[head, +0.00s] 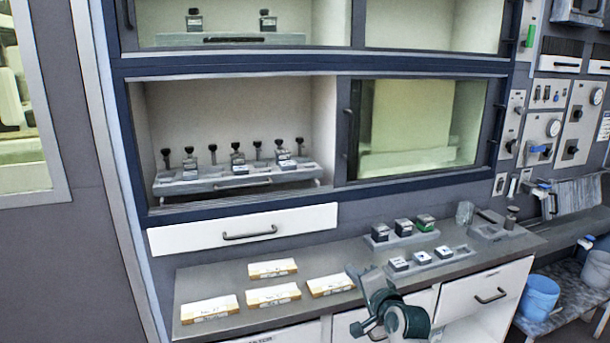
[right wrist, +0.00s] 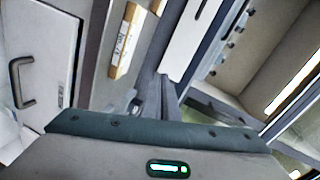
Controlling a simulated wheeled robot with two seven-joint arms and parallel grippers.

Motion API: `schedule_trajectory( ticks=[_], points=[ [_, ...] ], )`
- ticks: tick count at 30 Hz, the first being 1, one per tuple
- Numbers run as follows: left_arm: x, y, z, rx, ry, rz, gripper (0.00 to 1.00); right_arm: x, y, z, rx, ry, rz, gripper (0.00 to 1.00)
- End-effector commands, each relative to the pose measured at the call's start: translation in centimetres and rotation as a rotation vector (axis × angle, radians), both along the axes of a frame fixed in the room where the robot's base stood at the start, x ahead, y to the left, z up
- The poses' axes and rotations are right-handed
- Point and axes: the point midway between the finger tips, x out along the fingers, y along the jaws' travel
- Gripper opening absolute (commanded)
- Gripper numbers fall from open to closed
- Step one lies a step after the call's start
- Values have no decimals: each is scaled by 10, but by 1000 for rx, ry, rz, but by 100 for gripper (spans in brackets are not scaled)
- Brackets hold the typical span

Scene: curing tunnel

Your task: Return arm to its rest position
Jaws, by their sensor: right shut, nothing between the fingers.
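My right gripper (head: 358,278) shows at the front edge of the grey counter (head: 220,283), with its dark green wrist below it. It is shut and nothing is between its fingers. In the right wrist view its grey and green housing fills the bottom, and the narrow closed fingers (right wrist: 163,98) point up the picture. My left arm and gripper are not in the head view.
Several yellow-edged labelled blocks (head: 273,295) lie on the counter left of the gripper. Trays with small dark-topped blocks (head: 402,228) stand to its right. A cabinet (head: 235,130) with a rack (head: 240,183) rises behind. White drawers (head: 490,295) are below the counter.

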Motion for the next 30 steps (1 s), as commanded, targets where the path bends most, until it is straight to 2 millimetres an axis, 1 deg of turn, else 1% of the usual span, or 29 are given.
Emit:
schedule_trajectory(
  ticks=[1,2,5,6,8,9,11,12,14,15,17,18,19,20,21,24,27,30],
  points=[
    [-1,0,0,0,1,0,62,-14,-4,-19,-47,22,6,0],
    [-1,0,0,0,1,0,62,-23,-6,-31,-77,37,11,0],
    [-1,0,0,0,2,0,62,-59,-14,-71,-198,91,40,0],
    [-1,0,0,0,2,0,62,-77,-18,-89,-253,116,56,0],
    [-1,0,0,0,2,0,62,-104,-24,-114,-337,153,82,0],
    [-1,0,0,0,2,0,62,-123,-28,-130,-391,179,103,0],
    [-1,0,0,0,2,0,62,-153,-34,-152,-471,217,135,0],
    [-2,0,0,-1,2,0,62,-173,-38,-165,-523,242,159,0],
    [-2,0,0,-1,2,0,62,-204,-43,-184,-598,281,198,0],
    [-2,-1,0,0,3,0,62,-226,-47,-196,-647,307,227,0],
    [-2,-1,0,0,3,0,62,-258,-53,-210,-719,343,272,0],
    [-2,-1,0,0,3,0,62,-280,-57,-220,-765,369,303,0],
    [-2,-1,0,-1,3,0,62,-297,-60,-226,-799,387,329,0],
    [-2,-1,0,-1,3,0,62,-313,-63,-231,-833,405,354,0],
    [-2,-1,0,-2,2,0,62,-335,-66,-238,-876,429,390,0],
    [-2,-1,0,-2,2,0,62,-386,-75,-249,-969,481,476,0],
    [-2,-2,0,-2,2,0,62,-422,-81,-254,-1034,518,542,0],
    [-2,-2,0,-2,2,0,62,-451,-86,-257,-1080,545,599,0]
  ],
)
